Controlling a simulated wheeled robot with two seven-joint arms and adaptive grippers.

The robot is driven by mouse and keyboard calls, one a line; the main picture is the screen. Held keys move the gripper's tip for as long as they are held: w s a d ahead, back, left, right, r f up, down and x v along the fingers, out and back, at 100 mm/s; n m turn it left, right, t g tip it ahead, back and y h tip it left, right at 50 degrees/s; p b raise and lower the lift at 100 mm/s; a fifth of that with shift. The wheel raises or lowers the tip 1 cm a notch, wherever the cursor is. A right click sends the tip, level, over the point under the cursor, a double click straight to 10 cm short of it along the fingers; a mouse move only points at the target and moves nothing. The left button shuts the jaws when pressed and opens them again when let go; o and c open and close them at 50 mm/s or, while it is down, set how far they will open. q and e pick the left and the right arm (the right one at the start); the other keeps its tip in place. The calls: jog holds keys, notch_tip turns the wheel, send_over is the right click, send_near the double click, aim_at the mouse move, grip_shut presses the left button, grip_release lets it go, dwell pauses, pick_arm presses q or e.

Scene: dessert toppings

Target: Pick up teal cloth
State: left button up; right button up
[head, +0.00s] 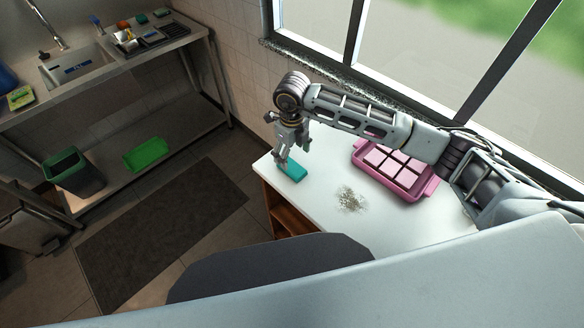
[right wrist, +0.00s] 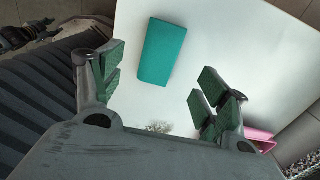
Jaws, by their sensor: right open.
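The teal cloth (head: 293,171) is a small folded block lying on the white counter near its left end. In the right wrist view the teal cloth (right wrist: 163,52) lies flat, ahead of the fingers and between their lines. My right gripper (head: 281,162) is above the left end of the counter, just beside the cloth in the head view. In the right wrist view my right gripper (right wrist: 157,88) has its fingers spread wide with nothing between the tips. My left gripper is not in view.
A pink tray (head: 428,186) with several pale squares stands on the counter (head: 322,196) under my right arm. A patch of crumbs (head: 350,199) lies in the middle. A sink (head: 78,66), a bin (head: 72,172) and a green tray (head: 146,154) are at the left.

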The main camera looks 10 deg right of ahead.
aim_at(292, 167)
jog(key=shift+f, duration=0.85)
jog(key=shift+f, duration=0.15)
jog(key=shift+f+p, duration=0.45)
jog(key=shift+f, duration=0.15)
jog(key=shift+f+p, duration=0.4)
jog(key=shift+f, duration=1.45)
jog(key=c, duration=1.1)
